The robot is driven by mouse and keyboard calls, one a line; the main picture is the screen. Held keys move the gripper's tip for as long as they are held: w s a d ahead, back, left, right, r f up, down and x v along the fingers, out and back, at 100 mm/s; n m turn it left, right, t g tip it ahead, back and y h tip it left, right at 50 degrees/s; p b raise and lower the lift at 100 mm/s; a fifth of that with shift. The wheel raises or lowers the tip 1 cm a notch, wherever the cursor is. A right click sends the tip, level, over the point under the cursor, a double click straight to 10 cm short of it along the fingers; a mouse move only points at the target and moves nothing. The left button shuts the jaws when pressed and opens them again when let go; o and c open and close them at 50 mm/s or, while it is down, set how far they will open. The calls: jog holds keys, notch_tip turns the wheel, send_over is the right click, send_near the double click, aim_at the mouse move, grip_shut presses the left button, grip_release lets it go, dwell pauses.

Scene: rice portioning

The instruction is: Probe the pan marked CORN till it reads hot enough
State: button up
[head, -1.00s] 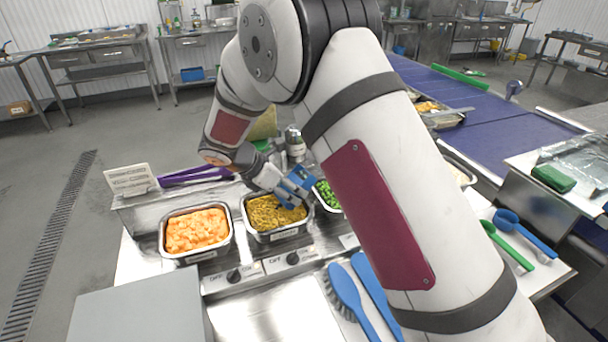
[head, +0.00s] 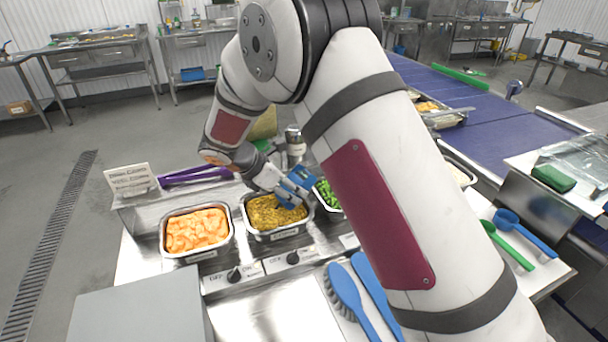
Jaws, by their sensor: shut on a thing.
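A steel pan of yellow-brown food (head: 272,212) stands in the middle of the counter. The label on its front is too small to read, so I cannot tell whether it says CORN. To its left is a pan of orange chunks (head: 197,230); to its right is a pan of green peas (head: 327,195), partly hidden by my arm. My gripper (head: 292,190), with blue fingers, is over the right back part of the middle pan. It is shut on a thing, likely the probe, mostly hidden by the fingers. I cannot see a reading or whether the tip touches the food.
Two knobs (head: 234,275) (head: 293,258) are on the counter front. A blue brush (head: 345,291) lies in front; green and blue scoops (head: 508,245) lie right. A grey box (head: 140,308) is front left.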

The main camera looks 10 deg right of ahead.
dwell(0.4)
jog(key=shift+r+p, duration=0.9)
jog(key=shift+r, duration=3.8)
jog(key=w+d+r+n+t+y, duration=0.2)
jog(key=d+n+t, duration=0.15)
jog(key=d, duration=0.45)
jog(key=s+d+r+m+g+y+p, duration=0.1)
jog(key=s+d+r+m+g+p, duration=0.2)
jog(key=s+d+m, duration=0.6)
jog(key=s+a+r+m+g+y+p, duration=0.2)
jog(key=s+a+r+m, duration=0.1)
jog(key=s+m, duration=0.5)
jog(key=s+a+r+m+g+y+p, duration=0.1)
jog(key=s+a+r+m+g+y, duration=0.1)
jog(key=s+a+r+m, duration=0.2)
jog(key=s+a+r+m+g+y+p, duration=0.2)
jog(key=s+a+m, duration=0.4)
jog(key=s+m, duration=0.6)
notch_tip(320, 180, up, 2)
jog(key=s+g, duration=0.1)
jog(key=s, duration=0.2)
jog(key=shift+a+y+p, duration=0.25)
jog(key=shift+y+p, duration=0.05)
jog(key=shift+p, duration=0.05)
